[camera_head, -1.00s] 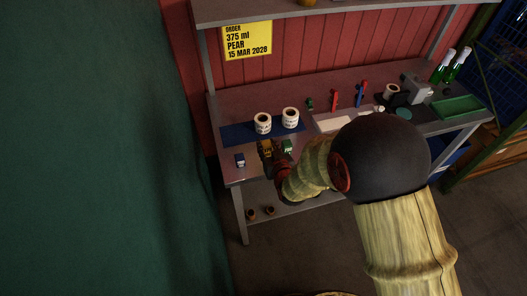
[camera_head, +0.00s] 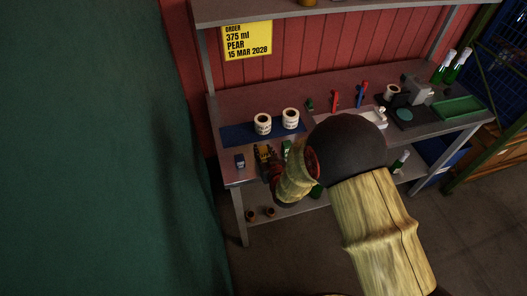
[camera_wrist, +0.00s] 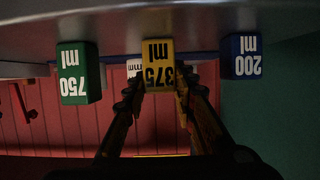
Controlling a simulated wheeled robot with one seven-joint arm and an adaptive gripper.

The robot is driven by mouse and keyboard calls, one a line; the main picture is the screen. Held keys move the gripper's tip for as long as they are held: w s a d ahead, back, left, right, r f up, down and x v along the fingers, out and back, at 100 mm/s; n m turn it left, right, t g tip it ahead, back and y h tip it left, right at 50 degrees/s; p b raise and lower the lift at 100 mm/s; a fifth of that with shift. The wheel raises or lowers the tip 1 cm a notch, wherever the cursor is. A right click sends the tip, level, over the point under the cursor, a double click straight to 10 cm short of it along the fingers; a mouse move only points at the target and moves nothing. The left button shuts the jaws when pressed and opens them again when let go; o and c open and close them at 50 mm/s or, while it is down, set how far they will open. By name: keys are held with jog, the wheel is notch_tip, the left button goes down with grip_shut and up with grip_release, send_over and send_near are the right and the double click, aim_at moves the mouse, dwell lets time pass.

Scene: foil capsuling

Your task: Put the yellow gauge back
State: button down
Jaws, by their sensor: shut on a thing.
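The yellow gauge, marked 375 ml, (camera_wrist: 159,75) is between the fingers of my gripper (camera_wrist: 158,92) in the wrist view, and the fingers are shut on it. In the head view the yellow gauge (camera_head: 262,151) shows near the front left of the bench, with my gripper (camera_head: 267,160) at it. It is in the gap between the green 750 ml gauge (camera_wrist: 77,73) and the blue 200 ml gauge (camera_wrist: 241,57). The wrist picture is upside down. I cannot tell whether the yellow gauge touches the bench top.
The blue gauge (camera_head: 240,160) and green gauge (camera_head: 286,147) stand close on either side. Two white label rolls (camera_head: 263,123) stand behind on a blue mat (camera_head: 236,134). A green tray (camera_head: 460,107) and bottles (camera_head: 459,66) are at the far right.

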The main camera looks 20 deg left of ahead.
jog(key=c, duration=1.5)
grip_release()
jog(key=shift+f, duration=0.1)
jog(key=shift+r, duration=0.2)
jog(key=p+v, duration=0.1)
jog(key=v, duration=1.1)
